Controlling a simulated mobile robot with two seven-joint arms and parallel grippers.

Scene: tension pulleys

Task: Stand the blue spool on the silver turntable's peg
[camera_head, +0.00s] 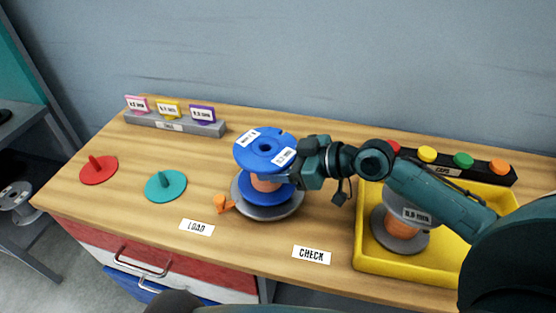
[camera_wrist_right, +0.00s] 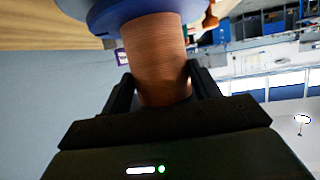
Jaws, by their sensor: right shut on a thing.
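The blue spool (camera_head: 263,149), wound with copper-coloured wire, stands upright over the silver turntable (camera_head: 287,209) in the middle of the table. I cannot tell whether its lower flange rests on the turntable; the peg is hidden. My right gripper (camera_head: 292,178) comes in from the right and is shut on the spool's wound core between the flanges. In the right wrist view the two dark fingers of the right gripper (camera_wrist_right: 158,88) sit on either side of the copper winding (camera_wrist_right: 155,55), below a blue flange (camera_wrist_right: 105,12). My left gripper is not in view.
A yellow tray (camera_head: 361,230) at the right holds a grey spool (camera_head: 392,216). A red peg disc (camera_head: 98,170) and a teal peg disc (camera_head: 165,186) lie at the left. An orange piece (camera_head: 222,204) is beside the turntable. A rack with coloured caps (camera_head: 463,160) stands behind the tray.

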